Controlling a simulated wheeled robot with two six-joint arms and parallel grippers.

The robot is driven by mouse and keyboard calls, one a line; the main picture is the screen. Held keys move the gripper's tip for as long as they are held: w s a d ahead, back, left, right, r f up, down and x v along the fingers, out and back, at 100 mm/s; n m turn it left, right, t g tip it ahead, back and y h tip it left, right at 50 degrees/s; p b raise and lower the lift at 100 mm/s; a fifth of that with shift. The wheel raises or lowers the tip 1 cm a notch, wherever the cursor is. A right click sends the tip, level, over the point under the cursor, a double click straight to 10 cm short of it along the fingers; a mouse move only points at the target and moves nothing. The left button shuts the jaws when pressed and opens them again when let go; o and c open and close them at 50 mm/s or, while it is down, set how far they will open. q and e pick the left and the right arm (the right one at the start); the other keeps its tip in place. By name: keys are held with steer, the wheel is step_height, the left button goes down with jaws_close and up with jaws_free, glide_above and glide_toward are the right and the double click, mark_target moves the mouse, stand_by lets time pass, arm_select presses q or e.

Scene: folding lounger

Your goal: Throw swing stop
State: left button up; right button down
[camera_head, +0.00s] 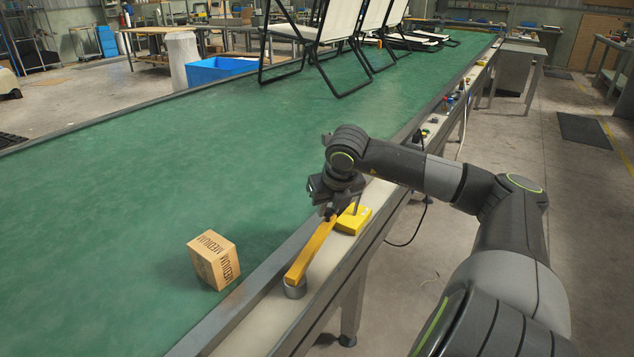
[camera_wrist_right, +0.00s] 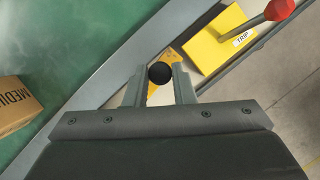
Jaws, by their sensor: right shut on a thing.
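The swing stop looks to be the yellow bar (camera_head: 312,250) on the conveyor's side rail. Its near end sits on a round grey pivot (camera_head: 294,289), and its far end reaches under my right gripper (camera_head: 333,211). In the right wrist view the fingers of my right gripper (camera_wrist_right: 159,85) are closed about a round black knob (camera_wrist_right: 159,73) on the yellow bar (camera_wrist_right: 170,55). The bar lies along the rail, angled slightly toward the belt. My left gripper is not in view.
A yellow box (camera_head: 353,220), labelled TRIP, with a red-knobbed lever (camera_wrist_right: 279,10) stands close beside my right gripper. A cardboard box (camera_head: 214,260) marked MEDIUM sits on the green belt (camera_head: 110,200). Folding loungers (camera_head: 320,30) and a blue bin (camera_head: 215,70) are farther back.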

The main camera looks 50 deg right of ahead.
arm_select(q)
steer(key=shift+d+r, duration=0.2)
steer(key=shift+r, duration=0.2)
arm_select(e)
steer(key=shift+s+d+m+h, duration=0.15)
steer(key=shift+s+m, duration=0.3)
steer(key=shift+s, duration=0.15)
steer(key=shift+s+d+m+h, duration=0.1)
steer(key=shift+s+m+h, duration=0.05)
steer(key=shift+s+m, duration=0.4)
steer(key=shift+g, duration=0.3)
steer(key=c, duration=1.2)
jaws_free()
steer(key=shift+s, duration=0.25)
steer(key=shift+c, duration=0.2)
steer(key=shift+w, duration=0.1)
